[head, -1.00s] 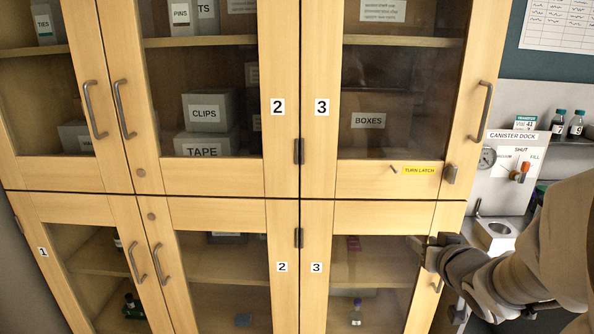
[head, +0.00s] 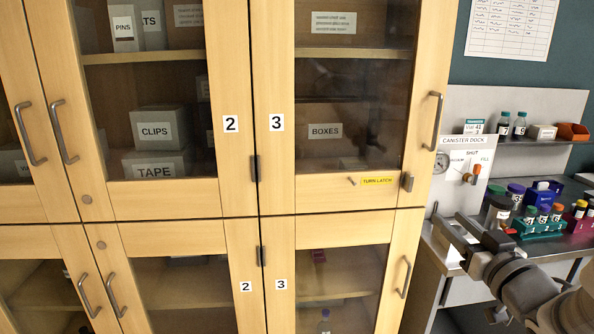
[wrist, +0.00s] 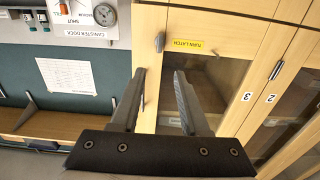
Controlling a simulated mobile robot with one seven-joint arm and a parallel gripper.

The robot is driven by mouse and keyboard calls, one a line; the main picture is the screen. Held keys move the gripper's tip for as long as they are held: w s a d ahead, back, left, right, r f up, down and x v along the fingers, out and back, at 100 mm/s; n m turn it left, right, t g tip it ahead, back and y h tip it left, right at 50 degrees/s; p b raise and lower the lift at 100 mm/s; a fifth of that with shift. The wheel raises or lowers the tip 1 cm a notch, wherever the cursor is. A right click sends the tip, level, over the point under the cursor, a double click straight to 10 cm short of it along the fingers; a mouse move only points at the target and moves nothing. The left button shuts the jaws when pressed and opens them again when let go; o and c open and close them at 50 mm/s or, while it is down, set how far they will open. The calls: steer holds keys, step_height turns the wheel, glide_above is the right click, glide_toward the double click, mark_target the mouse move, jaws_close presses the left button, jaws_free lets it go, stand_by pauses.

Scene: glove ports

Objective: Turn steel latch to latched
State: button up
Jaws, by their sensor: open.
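The steel latch (head: 407,182) is a small grey piece standing roughly upright on the lower right corner of upper door 3, right of the yellow "TURN LATCH" label (head: 377,181). It also shows in the wrist view (wrist: 160,42), beyond my fingertips. My gripper (head: 449,220) is open and empty, below and right of the latch in the head view, apart from it. In the wrist view my gripper (wrist: 160,74) has its two fingers spread, with the cabinet front beyond.
Door 3's upper handle (head: 436,120) and lower handle (head: 403,277) stick out near the latch. Right of the cabinet are the canister dock (head: 466,166) and a bench with racks of capped vials (head: 540,222). A small peg (head: 351,181) sits left of the label.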

mark_target(411, 183)
steer(key=w+p, duration=0.3)
steer(key=w, duration=0.2)
steer(key=w+p, duration=0.4)
steer(key=w, duration=0.2)
steer(key=w+p, duration=0.4)
steer(key=w, duration=0.1)
steer(key=shift+w+a, duration=0.35)
steer(key=shift+c, duration=0.2)
jaws_close()
